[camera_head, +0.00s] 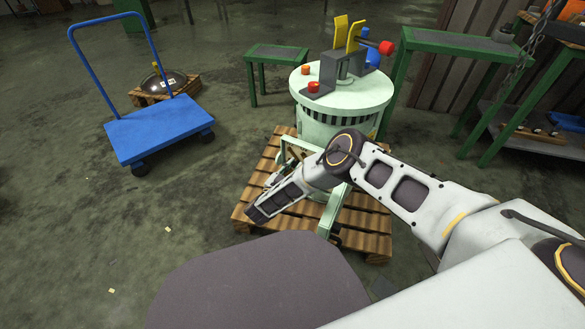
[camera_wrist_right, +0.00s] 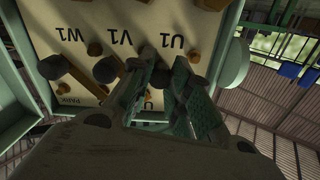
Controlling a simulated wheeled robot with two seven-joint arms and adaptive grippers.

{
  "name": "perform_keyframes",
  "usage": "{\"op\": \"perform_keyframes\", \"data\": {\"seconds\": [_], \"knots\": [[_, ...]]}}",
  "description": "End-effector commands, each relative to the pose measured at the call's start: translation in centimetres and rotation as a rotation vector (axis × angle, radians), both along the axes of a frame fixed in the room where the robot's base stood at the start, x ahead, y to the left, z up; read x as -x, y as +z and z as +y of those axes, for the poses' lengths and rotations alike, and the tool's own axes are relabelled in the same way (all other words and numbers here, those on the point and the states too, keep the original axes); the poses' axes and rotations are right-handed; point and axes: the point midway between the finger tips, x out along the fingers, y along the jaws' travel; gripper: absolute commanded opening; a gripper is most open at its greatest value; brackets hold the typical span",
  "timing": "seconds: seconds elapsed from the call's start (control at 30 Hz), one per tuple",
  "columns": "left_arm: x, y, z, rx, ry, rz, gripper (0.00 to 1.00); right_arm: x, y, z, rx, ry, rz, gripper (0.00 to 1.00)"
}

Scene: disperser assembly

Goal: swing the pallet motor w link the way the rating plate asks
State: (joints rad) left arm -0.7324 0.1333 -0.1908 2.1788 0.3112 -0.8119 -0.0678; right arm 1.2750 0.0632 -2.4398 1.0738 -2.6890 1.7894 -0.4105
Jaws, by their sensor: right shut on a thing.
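The mint-green motor (camera_head: 345,112) stands upright on a wooden pallet (camera_head: 375,235). My right gripper (camera_head: 265,205) is low at its near side; its fingertips are hard to make out there. In the right wrist view a cream terminal board (camera_wrist_right: 130,20) reads W1, V1 and U1, upside down, with PARK marks below. A brass link with a dark knob (camera_wrist_right: 50,67) sits beside W1. The right gripper's fingers (camera_wrist_right: 163,72) are shut on a small dark knob below V1 and U1; the fingers partly hide which link it belongs to. My left gripper is out of view.
A blue cart (camera_head: 160,128) stands at the left. Behind it a dark domed part (camera_head: 165,82) rests on a small pallet. Green benches (camera_head: 440,42) stand behind and right of the motor.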

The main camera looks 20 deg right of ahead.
Motion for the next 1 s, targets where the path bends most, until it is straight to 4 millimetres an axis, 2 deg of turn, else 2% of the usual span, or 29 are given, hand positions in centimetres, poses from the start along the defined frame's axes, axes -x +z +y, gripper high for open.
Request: {"op": "perform_keyframes", "data": {"seconds": [0.5,0.73,1.0], "knots": [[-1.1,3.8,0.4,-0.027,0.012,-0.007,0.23,0.7,1.4,-0.4,0.155,0.003,0.18,0.0],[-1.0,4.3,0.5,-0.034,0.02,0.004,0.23,0.9,1.7,-0.6,0.209,0.003,0.245,0.0],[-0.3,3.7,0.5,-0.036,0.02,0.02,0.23,0.9,1.6,-0.6,0.215,0.003,0.252,0.0]]}}
